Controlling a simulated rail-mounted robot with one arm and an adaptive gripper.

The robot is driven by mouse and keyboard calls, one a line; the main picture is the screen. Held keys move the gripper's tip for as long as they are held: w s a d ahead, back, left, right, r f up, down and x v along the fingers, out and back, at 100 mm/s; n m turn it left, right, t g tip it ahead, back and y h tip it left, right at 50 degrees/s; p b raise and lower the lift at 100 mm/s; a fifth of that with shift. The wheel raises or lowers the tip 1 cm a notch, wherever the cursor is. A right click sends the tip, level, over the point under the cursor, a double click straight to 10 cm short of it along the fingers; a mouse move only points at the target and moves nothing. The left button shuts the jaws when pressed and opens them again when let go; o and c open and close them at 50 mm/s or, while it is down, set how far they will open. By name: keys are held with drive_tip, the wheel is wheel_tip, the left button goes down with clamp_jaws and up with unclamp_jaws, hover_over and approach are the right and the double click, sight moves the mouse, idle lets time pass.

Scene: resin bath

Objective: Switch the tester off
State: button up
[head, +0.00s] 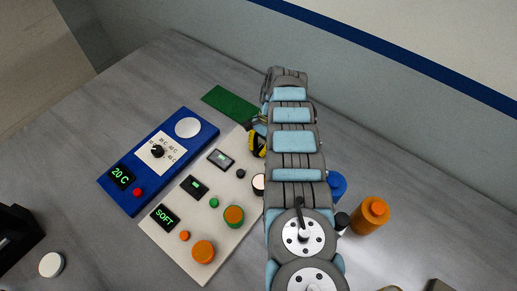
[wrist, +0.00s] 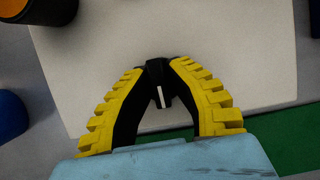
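The pale panel (head: 172,215) with a green "SOFT" display lies on the bench left of my arm, its right side hidden by the arm. I take it for the tester. In the wrist view a pale panel surface (wrist: 235,50) fills the middle, with a black knob (wrist: 158,82) bearing a white line. My gripper (wrist: 160,72) has a yellow-backed finger on each side of the knob, its tips closed against it. In the head view my gripper (head: 259,144) is mostly behind the arm, and the knob is hidden.
A blue panel (head: 125,197) reading 20 C lies left of the pale one. A green mat (head: 230,104) lies beyond. An orange jar (head: 368,218) and a blue object (head: 338,185) stand right of my arm. A white disc (head: 51,264) lies front left.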

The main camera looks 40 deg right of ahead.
sight(259, 148)
drive_tip(key=o, duration=0.3)
drive_tip(key=shift+r, duration=0.15)
drive_tip(key=shift+r, duration=4.85)
